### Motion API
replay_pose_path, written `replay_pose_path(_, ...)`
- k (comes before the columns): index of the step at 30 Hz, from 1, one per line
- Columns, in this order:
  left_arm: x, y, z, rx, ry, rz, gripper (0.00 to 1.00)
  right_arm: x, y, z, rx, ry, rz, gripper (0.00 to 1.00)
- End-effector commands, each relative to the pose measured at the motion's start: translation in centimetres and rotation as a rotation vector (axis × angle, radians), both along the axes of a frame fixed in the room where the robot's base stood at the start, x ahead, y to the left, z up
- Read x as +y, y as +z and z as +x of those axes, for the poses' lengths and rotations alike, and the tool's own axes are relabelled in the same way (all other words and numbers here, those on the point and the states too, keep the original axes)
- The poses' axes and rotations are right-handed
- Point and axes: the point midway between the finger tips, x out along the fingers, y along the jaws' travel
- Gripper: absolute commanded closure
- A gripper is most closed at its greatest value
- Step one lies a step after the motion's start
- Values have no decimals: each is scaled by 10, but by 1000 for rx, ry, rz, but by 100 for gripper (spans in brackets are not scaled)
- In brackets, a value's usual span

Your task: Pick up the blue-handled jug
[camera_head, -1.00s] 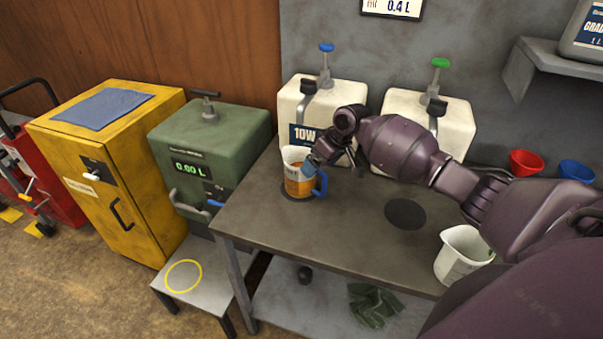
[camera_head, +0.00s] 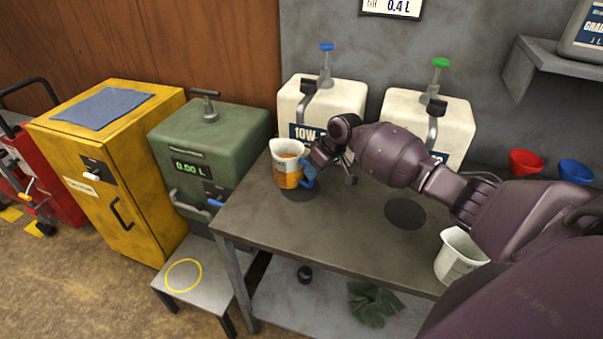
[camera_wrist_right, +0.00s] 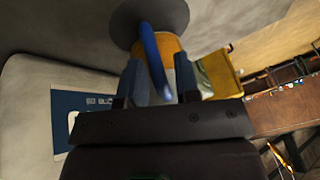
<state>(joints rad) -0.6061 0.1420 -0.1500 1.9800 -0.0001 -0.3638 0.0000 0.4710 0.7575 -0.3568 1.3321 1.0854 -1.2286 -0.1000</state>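The blue-handled jug (camera_head: 287,173) is white with an orange band and holds amber liquid. It is tilted a little and appears just above the dark round mark (camera_head: 299,195) on the workbench. My right gripper (camera_head: 318,166) is at its right side, shut on the blue handle. In the right wrist view the blue handle (camera_wrist_right: 155,62) runs between the two fingers (camera_wrist_right: 158,82), with part of the jug's orange body (camera_wrist_right: 172,46) behind it. My left gripper is in neither view.
The grey bench (camera_head: 330,230) has a second dark mark (camera_head: 405,213) and another white jug (camera_head: 460,253), partly behind my right arm. Two cream tanks (camera_head: 350,97) stand behind. A green dispenser (camera_head: 228,135) reading 0.00 L and a low stand with a yellow ring (camera_head: 184,275) are left.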

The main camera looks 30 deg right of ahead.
Motion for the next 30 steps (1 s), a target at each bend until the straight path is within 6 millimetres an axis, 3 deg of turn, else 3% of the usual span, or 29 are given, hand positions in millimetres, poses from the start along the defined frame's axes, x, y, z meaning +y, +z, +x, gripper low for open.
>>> replay_pose_path(1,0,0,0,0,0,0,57,0,0,0,0,0,0,78)
replay_pose_path(6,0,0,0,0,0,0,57,0,0,0,0,0,1,100)
replay_pose_path(22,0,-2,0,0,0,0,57,3,8,-1,-6,1,1,100)
replay_pose_path(30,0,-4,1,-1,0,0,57,3,54,-1,-8,2,-1,100)
